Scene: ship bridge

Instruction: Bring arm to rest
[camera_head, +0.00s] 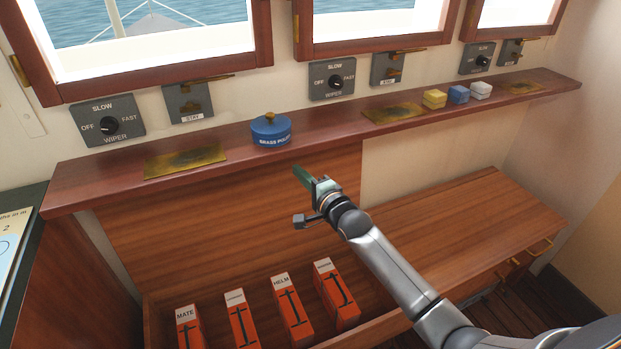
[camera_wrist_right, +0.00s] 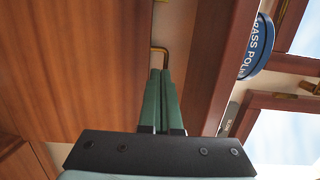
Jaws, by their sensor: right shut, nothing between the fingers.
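My right gripper (camera_head: 303,177) is in the middle of the head view, with its arm coming in from the lower right. Its green fingers are together and empty, held in front of the wooden panel below the shelf. I cannot tell how far the fingertips are from that handle. My left gripper is in neither view.
The wooden shelf (camera_head: 330,127) carries a blue brass polish tin (camera_head: 271,132), brass plates (camera_head: 186,161) and small yellow, blue and white blocks (camera_head: 458,95). Several orange boxes (camera_head: 292,310) stand in the open compartment below. The bench top (camera_head: 470,225) at right is clear.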

